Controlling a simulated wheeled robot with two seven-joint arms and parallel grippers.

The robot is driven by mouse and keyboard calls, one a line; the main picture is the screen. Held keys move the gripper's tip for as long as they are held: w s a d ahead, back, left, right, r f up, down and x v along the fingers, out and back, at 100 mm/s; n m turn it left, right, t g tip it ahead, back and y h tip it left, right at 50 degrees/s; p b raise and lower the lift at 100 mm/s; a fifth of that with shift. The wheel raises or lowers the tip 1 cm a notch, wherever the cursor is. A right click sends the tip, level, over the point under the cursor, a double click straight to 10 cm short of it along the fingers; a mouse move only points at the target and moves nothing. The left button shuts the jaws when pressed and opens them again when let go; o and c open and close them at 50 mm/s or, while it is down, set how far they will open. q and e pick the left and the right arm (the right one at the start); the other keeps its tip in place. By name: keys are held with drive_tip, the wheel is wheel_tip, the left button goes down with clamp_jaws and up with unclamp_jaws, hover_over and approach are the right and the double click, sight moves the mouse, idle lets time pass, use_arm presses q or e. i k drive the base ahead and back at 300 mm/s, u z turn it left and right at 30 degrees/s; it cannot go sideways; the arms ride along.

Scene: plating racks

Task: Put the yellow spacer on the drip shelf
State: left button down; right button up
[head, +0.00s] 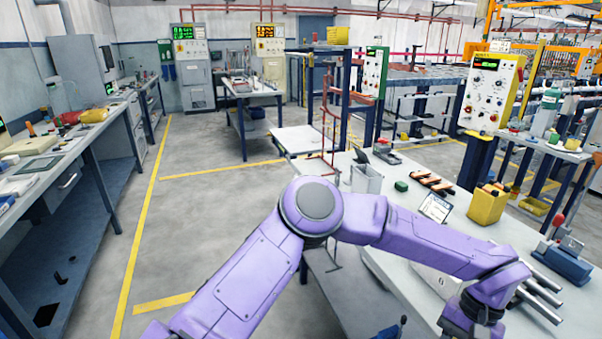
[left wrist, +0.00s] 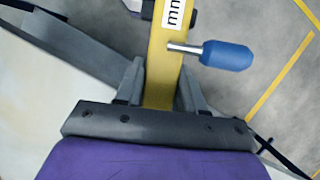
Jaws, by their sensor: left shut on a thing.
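The yellow spacer (left wrist: 162,75) is a flat yellow bar with a white label reading "mm" and a blue handle (left wrist: 227,55) on a metal stem. In the left wrist view my left gripper (left wrist: 160,88) is shut on it, one finger on each side. The far end of the bar runs out of the top of that view. In the head view my left arm reaches over the right-hand table, and its gripper is hidden at the bottom edge. A pale flat shelf (head: 297,139) stands beyond the table; I cannot tell whether it is the drip shelf. My right gripper is not in view.
The white table (head: 400,262) holds a yellow container (head: 487,205), a grey bin (head: 366,178), a green block (head: 401,186) and metal bars (head: 543,290). A red pipe frame (head: 331,120) stands behind. Open floor (head: 205,210) lies left; a long bench (head: 70,150) runs beyond it.

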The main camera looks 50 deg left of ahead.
sight(297, 140)
drive_tip(key=u, duration=0.7)
drive_tip(key=k, duration=0.95)
drive_tip(key=u, duration=1.45)
drive_tip(key=i, duration=1.55)
drive_tip(key=u, duration=0.55)
drive_tip(key=i, duration=1.75)
drive_tip(key=z, duration=1.1)
drive_tip(key=i, duration=0.95)
drive_tip(key=z, duration=1.45)
drive_tip(key=i, duration=0.35)
drive_tip(key=z, duration=0.2)
